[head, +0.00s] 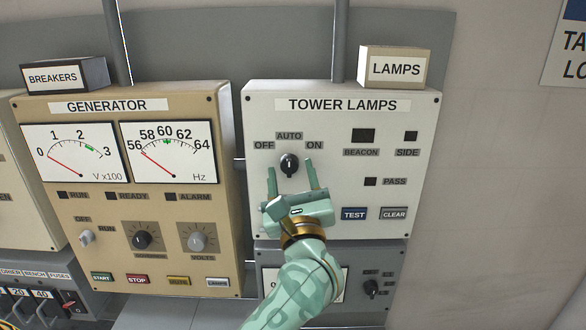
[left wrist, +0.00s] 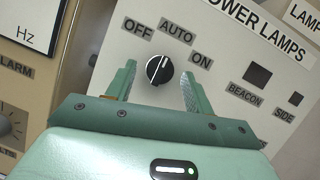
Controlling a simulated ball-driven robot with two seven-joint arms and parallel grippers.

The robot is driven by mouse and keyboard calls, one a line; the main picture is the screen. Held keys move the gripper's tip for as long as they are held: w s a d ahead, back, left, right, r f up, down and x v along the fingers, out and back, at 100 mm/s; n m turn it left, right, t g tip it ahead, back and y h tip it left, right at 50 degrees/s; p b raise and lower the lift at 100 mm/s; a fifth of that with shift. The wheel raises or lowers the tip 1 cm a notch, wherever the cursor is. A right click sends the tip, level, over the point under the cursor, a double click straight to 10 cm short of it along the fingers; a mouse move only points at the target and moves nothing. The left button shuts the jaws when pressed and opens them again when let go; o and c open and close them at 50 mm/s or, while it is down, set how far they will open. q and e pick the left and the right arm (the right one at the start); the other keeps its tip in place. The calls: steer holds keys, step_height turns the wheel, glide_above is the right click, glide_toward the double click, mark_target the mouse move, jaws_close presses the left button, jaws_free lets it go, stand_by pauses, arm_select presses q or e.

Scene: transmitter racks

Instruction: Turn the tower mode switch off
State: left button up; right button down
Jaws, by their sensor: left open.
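The tower mode switch is a black rotary knob (head: 289,164) on the white TOWER LAMPS panel (head: 340,220), under the labels OFF, AUTO and ON. In the left wrist view the knob (left wrist: 160,70) has a white line that points toward AUTO. My left gripper (head: 290,170) is open in front of the panel. Its two fingertips (left wrist: 158,76) stand on either side of the knob, with a gap on each side. How far the tips are from the panel face is hard to tell. My right gripper is not in view.
The tan GENERATOR panel (head: 180,255) with gauges and knobs is to the left. The TEST (head: 353,214) and CLEAR (head: 394,213) buttons sit right of my gripper. A smaller grey panel (head: 390,260) with a knob is below, partly hidden by my arm.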

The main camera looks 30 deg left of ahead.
arm_select(q)
steer(key=shift+s, duration=0.2)
steer(key=shift+c, duration=0.5)
steer(key=c, duration=0.9)
steer(key=shift+o, duration=0.2)
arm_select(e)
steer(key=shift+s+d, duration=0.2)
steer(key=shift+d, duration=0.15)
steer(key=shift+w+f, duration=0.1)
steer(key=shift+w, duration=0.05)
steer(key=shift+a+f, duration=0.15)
